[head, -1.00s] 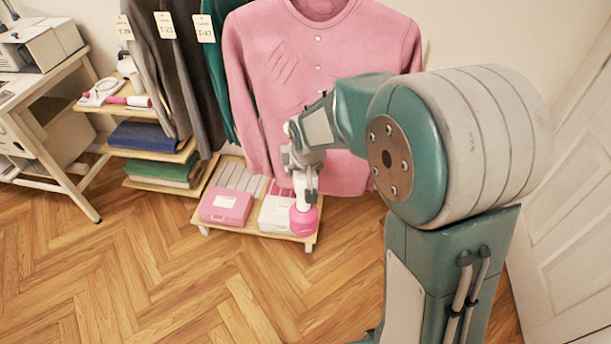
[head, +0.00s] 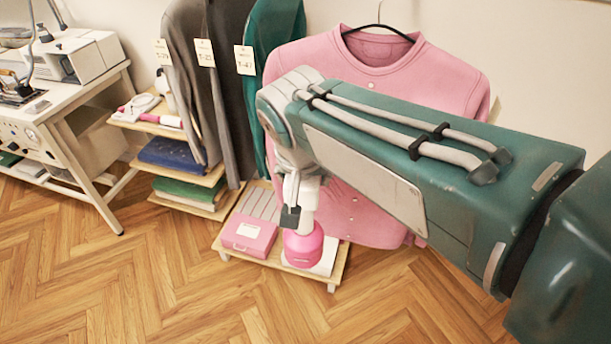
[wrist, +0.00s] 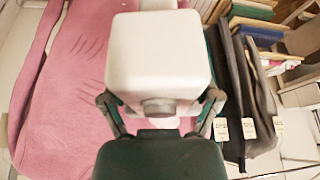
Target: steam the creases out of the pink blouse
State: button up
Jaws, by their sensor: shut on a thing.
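The pink blouse (head: 440,82) hangs on a black hanger (head: 380,34) against the wall. My arm hides much of its front in the head view. In the wrist view the blouse (wrist: 62,95) fills the left side, and dark slanted creases (wrist: 86,46) show on it. My gripper (head: 291,216) is shut on a white and pink steamer (head: 303,244), its pink part lowest in the head view. The steamer appears in front of the blouse's lower part, over the low shelf. In the wrist view its white body (wrist: 158,60) sits between the fingers of my gripper (wrist: 160,105).
A low wooden shelf (head: 336,272) holds a pink box (head: 248,237) and a white one. Dark and green garments with tags (head: 224,80) hang left of the blouse. A shelf with folded cloth (head: 176,154) and a machine table (head: 85,92) stand further left. The floor is clear.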

jog(key=shift+w+d, duration=0.45)
jog(key=shift+w, duration=0.8)
jog(key=shift+w+d, duration=0.45)
jog(key=shift+w, duration=0.8)
jog(key=shift+w+d, duration=0.45)
jog(key=shift+w, duration=0.8)
jog(key=shift+d, duration=0.1)
jog(key=s+d+f, duration=0.3)
jog(key=d, duration=0.3)
jog(key=s+d+f, duration=0.3)
jog(key=d, duration=0.4)
jog(key=shift+d, duration=0.3)
dwell(2.0)
dwell(0.5)
